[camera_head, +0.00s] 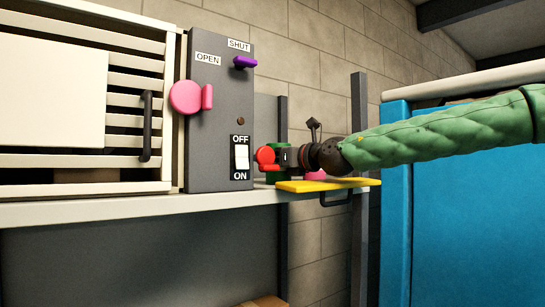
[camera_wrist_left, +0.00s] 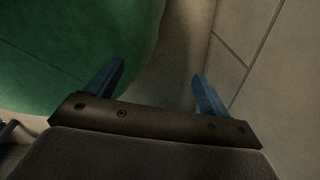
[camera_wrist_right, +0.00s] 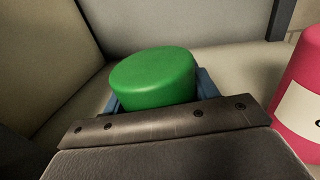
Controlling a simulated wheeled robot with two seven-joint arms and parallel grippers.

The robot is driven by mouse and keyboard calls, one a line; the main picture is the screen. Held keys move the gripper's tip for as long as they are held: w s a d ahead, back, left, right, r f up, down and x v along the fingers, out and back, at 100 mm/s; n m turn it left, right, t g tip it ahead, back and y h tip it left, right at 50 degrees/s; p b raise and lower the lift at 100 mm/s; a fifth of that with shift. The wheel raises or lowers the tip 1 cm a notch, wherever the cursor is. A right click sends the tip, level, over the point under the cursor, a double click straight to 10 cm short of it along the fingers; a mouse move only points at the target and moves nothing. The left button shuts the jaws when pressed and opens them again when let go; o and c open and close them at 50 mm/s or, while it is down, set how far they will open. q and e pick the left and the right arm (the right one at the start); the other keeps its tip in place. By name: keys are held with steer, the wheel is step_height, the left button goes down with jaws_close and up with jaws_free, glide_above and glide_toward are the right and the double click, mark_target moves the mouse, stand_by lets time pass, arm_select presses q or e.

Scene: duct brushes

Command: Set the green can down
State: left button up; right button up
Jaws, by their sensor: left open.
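In the right wrist view the green can (camera_wrist_right: 155,78) stands between the two blue fingers of my right gripper (camera_wrist_right: 160,95), which is shut on its sides. Its round top faces the camera and its base is hidden. In the head view my right gripper (camera_head: 280,157) reaches in from the right, beside the grey switch panel and above the shelf's end. Green shows around it, with the can partly hidden there. My left gripper (camera_wrist_left: 158,80) is open and empty in the left wrist view, near a large dark green surface and a pale wall. It is outside the head view.
A pink can (camera_wrist_right: 303,100) with a white label stands right of the green can. A yellow board (camera_head: 330,185) lies at the shelf's (camera_head: 110,210) right end. The grey panel (camera_head: 218,115) with pink and purple knobs and a switch stands close to the left. A dark post (camera_head: 359,150) rises behind.

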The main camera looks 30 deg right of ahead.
steer(key=o, duration=0.3)
steer(key=shift+s+a, duration=0.1)
steer(key=shift+s, duration=0.05)
steer(key=shift+o, duration=0.6)
steer(key=shift+s+a+r, duration=0.1)
steer(key=shift+s+r, duration=0.05)
arm_select(q)
steer(key=shift+s, duration=0.1)
steer(key=shift+f, duration=0.15)
arm_select(e)
steer(key=shift+s+d+b, duration=0.25)
steer(key=shift+s+b, duration=0.3)
steer(key=b+v, duration=0.5)
steer(key=v, duration=0.4)
steer(key=shift+s, duration=0.35)
arm_select(q)
steer(key=w+d+t, duration=0.1)
steer(key=w+d, duration=0.1)
steer(key=w, duration=1.2)
steer(key=shift+w+d+r, duration=0.15)
steer(key=shift+d+r, duration=0.15)
steer(key=shift+r, duration=0.05)
arm_select(e)
steer(key=shift+s+d, duration=0.2)
steer(key=shift+s, duration=0.3)
arm_select(q)
steer(key=shift+w, duration=0.1)
